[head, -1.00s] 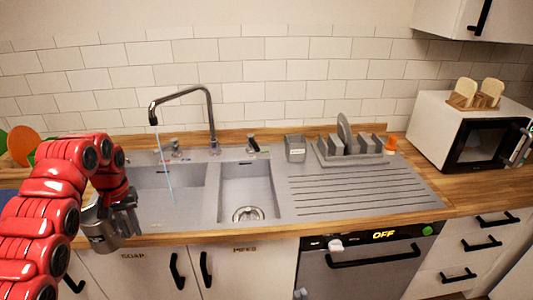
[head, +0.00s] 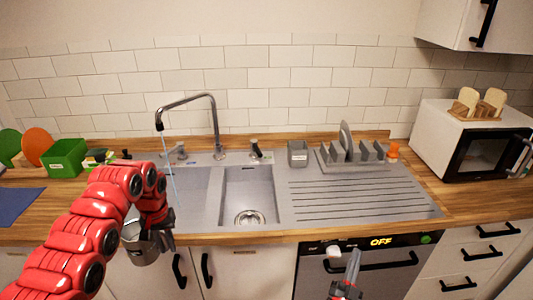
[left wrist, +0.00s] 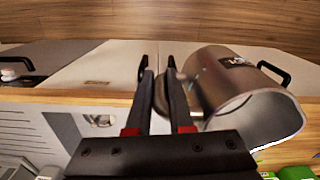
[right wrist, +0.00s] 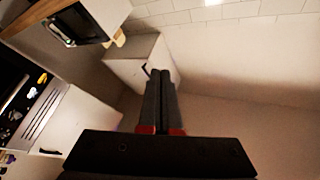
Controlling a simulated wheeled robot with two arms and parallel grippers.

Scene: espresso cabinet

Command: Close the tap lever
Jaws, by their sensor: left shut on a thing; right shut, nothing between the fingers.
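The grey tap (head: 215,125) stands behind the sink, and a thin stream of water (head: 170,165) falls from its spout. A small dark-topped lever (head: 255,149) stands right of the tap's base, and another small fitting (head: 181,152) stands left of it; I cannot tell which one works the water. My left gripper (head: 163,232) is shut on the handle of a grey metal jug (head: 142,252), in front of the counter edge. The jug (left wrist: 235,85) also shows in the left wrist view, tilted. My right gripper (head: 345,285) is shut and empty, low before the dishwasher.
The sink (head: 250,190) has two basins and a ribbed drainer. A grey cup (head: 298,154), a dish rack (head: 350,160) and an orange item (head: 393,150) stand behind the drainer. A green box (head: 65,158) stands left. The microwave (head: 470,140) is at right.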

